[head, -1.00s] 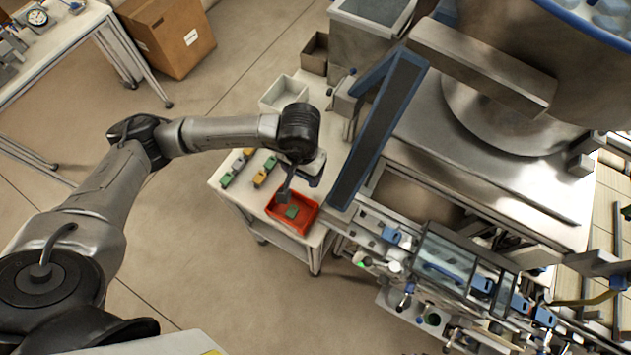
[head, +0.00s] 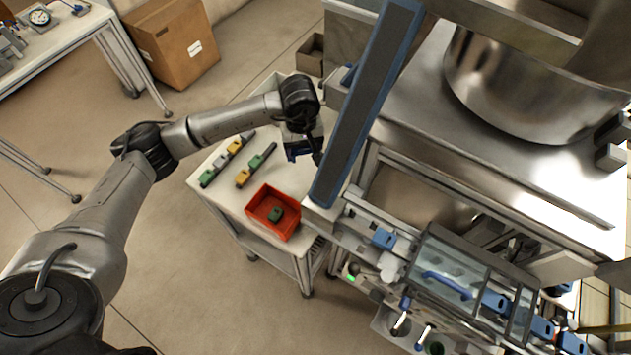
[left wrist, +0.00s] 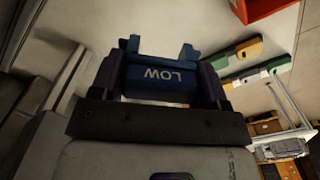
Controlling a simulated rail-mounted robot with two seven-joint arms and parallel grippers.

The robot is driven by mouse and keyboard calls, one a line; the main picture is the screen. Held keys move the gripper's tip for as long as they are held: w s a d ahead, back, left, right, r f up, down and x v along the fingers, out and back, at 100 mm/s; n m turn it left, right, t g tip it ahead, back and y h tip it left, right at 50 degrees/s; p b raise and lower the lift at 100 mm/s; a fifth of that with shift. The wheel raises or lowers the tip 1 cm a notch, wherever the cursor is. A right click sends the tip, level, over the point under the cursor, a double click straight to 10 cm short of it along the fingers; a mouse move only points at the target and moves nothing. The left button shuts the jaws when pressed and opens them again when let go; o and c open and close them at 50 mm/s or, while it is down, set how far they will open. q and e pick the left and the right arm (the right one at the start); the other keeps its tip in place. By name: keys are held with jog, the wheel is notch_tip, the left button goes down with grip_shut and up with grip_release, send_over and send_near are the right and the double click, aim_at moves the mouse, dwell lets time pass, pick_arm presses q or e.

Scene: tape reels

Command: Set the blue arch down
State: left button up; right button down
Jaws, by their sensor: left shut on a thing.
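The blue arch (left wrist: 158,84), with "LOW" written on it, sits between the two dark fingers of my left gripper (head: 304,153) in the left wrist view. The gripper is shut on it. In the head view only a small blue part of the arch (head: 292,154) shows under the wrist, over the white cart top (head: 224,193), behind the red bin and right of the rows of blocks. The arch's two prongs point away from the wrist. I cannot tell whether it touches the cart top. My right gripper is not in view.
A red bin (head: 255,220) with a green piece (head: 276,214) stands at the cart's front. Two rows of green, yellow and grey blocks (head: 235,148) lie to the left. A blue-edged dark panel (head: 370,100) rises close to the gripper's right.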

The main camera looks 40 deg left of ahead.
aim_at(304, 152)
pick_arm(q)
jog(key=f, duration=0.4)
jog(key=shift+d+f, duration=0.25)
jog(key=shift+f, duration=0.15)
jog(key=shift+a+f, duration=0.1)
jog(key=shift+f, duration=2.45)
jog(key=shift+f, duration=0.1)
jog(key=shift+f, duration=0.1)
jog(key=o, duration=0.9)
jog(key=shift+o, duration=0.2)
notch_tip(304, 152, up, 12)
jog(key=shift+r, duration=0.25)
